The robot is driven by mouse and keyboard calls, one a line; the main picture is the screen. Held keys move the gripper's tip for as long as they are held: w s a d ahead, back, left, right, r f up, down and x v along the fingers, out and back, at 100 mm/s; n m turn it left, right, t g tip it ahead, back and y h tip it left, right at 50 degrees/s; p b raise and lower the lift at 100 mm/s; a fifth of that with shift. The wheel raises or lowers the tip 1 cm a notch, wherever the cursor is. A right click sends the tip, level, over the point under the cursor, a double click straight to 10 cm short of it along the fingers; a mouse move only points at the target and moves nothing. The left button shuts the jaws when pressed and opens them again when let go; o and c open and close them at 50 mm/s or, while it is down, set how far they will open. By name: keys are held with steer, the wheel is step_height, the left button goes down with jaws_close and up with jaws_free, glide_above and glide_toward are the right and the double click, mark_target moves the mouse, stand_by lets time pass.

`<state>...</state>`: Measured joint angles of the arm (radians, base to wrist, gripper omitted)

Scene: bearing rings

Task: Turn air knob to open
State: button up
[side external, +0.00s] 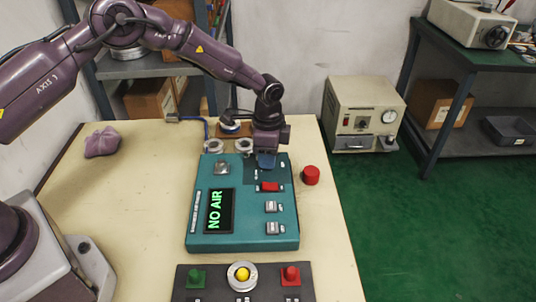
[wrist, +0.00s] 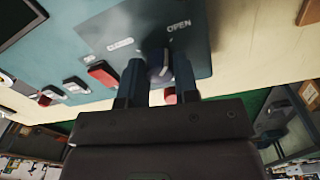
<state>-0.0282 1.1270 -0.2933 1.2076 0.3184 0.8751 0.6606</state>
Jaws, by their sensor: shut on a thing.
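A teal control box (side external: 205,240) lies on the table, and its display (side external: 215,211) reads "NO AIR" in green. My gripper (side external: 266,160) reaches down onto the far right part of the box. In the wrist view my gripper (wrist: 157,75) has its two dark blue fingers on either side of the small dark air knob (wrist: 156,58), shut on it. The label "OPEN" (wrist: 179,26) is printed on the panel to the upper right of the knob. The knob's pointer direction is hard to tell. In the side view the knob is hidden by the fingers.
A red rocker switch (side external: 269,187) and grey switches (side external: 271,207) sit close to my gripper on the box. A dark button panel (side external: 217,285) is in front.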

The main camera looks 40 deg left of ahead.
stand_by(0.5)
steer(key=o, duration=0.9)
steer(key=r, duration=1.3)
steer(key=shift+w+a, duration=0.15)
steer(key=shift+w, duration=0.05)
steer(key=s+a+r+n+t, duration=0.2)
steer(key=s+r, duration=0.3)
steer(key=s, duration=0.5)
steer(key=s+a+r+n+t, duration=0.2)
steer(key=s+r+n, duration=0.3)
steer(key=s, duration=0.6)
steer(key=s+a+r+n+t, duration=0.2)
steer(key=s+a+r+n, duration=0.1)
steer(key=s+r, duration=0.4)
steer(key=shift+s+a+r+n, duration=0.15)
steer(key=shift+s+n, duration=0.45)
steer(key=shift+s, duration=1.3)
